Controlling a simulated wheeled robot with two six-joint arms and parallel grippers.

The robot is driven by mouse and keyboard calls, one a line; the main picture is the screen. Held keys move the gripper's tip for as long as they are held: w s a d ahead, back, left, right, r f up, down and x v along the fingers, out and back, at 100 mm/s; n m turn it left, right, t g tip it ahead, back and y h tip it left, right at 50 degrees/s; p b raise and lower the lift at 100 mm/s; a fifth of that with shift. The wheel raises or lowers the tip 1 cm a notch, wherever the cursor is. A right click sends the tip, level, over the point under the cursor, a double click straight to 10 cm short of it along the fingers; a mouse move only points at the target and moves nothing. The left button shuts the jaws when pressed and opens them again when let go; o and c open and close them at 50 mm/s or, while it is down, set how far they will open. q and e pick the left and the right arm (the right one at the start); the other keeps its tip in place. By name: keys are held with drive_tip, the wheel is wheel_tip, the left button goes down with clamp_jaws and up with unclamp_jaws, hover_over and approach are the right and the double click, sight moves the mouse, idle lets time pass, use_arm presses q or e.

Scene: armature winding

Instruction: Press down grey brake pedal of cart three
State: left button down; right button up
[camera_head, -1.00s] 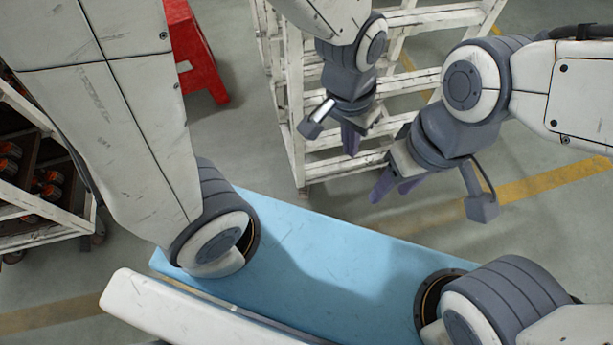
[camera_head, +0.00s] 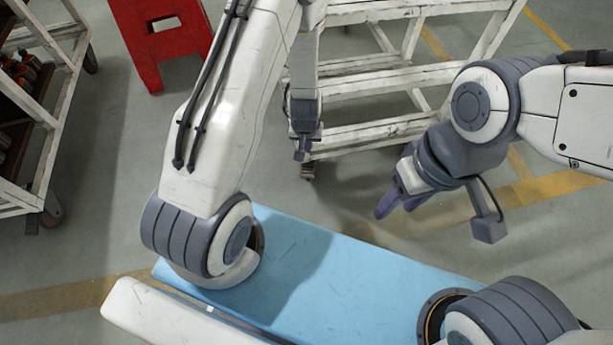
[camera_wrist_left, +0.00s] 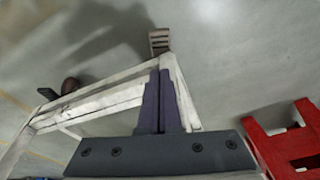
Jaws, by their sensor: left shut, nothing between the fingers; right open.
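A white, worn frame cart (camera_head: 400,80) stands at the top centre of the head view. I see no number on it. A small ridged grey-brown piece (camera_wrist_left: 159,42), pedal-like, juts from its lower corner in the left wrist view. A small dark part (camera_head: 307,171) also shows at the cart's foot in the head view. My left gripper (camera_wrist_left: 160,78) is shut and empty, its purple fingertips pointing toward the ridged piece; contact cannot be told. My right gripper (camera_head: 395,205) is open and empty, right of the cart's foot.
A red stand (camera_head: 150,60) is left of the cart. Another white cart (camera_head: 55,130) with a dark, loaded shelf stands at the far left. Grey floor with yellow lines is clear between them. In the left wrist view, a dark part (camera_wrist_left: 48,94) sits by another cart corner.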

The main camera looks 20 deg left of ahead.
sight(307, 172)
use_arm(q)
drive_tip(key=shift+a+f, duration=0.15)
drive_tip(key=shift+f, duration=0.1)
drive_tip(key=shift+f, duration=0.1)
drive_tip(key=f+b, duration=0.2)
drive_tip(key=f, duration=0.2)
drive_tip(key=w+f+b, duration=0.1)
drive_tip(key=f+b, duration=0.2)
drive_tip(key=f, duration=0.1)
drive_tip(key=f+b, duration=0.3)
drive_tip(key=f, duration=0.1)
drive_tip(key=shift+w+a+f, duration=0.2)
drive_tip(key=shift+f, duration=0.15)
drive_tip(key=shift+s+f+b, duration=0.1)
drive_tip(key=shift+f+b, duration=0.3)
drive_tip(key=shift+f, duration=0.05)
drive_tip(key=shift+d, duration=0.15)
